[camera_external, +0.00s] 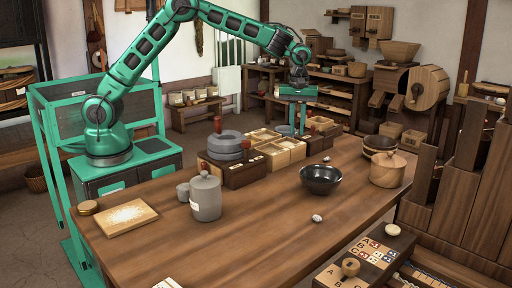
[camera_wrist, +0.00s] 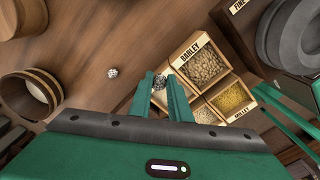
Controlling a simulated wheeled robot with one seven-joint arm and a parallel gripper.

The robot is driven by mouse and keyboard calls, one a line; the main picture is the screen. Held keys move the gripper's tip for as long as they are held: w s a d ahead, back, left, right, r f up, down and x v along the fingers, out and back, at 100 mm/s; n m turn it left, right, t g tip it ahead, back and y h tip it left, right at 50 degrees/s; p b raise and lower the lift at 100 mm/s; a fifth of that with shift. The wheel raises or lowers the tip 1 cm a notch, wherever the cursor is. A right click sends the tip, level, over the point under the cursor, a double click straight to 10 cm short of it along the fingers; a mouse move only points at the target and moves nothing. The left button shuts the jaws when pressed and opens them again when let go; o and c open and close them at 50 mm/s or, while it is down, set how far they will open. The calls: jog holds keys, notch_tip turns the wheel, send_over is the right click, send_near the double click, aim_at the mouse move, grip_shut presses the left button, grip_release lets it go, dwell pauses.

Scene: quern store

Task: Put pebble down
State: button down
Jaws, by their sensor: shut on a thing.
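My gripper (camera_wrist: 160,78) is shut on a dark speckled pebble (camera_wrist: 159,84), held between the fingertips in the wrist view. In the external view my gripper (camera_external: 297,128) points down over the far side of the table, by the grain boxes; the held pebble cannot be made out there. In the wrist view, the fingertips appear beside the box marked BARLEY (camera_wrist: 183,62). A pale speckled pebble (camera_wrist: 112,72) lies apart on the wooden table (camera_wrist: 90,50). In the external view one pale pebble (camera_external: 317,218) lies near the table's front and another (camera_external: 326,159) farther back.
Grain boxes (camera_external: 283,153) and a grey quern stone (camera_external: 224,143) stand along the back. A black bowl (camera_external: 320,180), lidded wooden pot (camera_external: 387,170), grey jar (camera_external: 205,198) and board (camera_external: 126,216) stand on the table. Its front middle is largely clear.

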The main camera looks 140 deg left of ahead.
jog(key=w+d+n, duration=0.2)
jog(key=w+n, duration=0.6)
jog(key=n, duration=0.3)
send_over(320, 178)
jog(key=w+d, duration=0.2)
jog(key=d, duration=0.2)
jog(key=f, duration=0.6)
jog(key=shift+w+a+f, duration=0.1)
jog(key=shift+w+f, duration=0.05)
jog(key=shift+w, duration=0.05)
jog(key=shift+f, duration=2)
jog(key=shift+f, duration=0.1)
jog(key=c, duration=1.9)
grip_release()
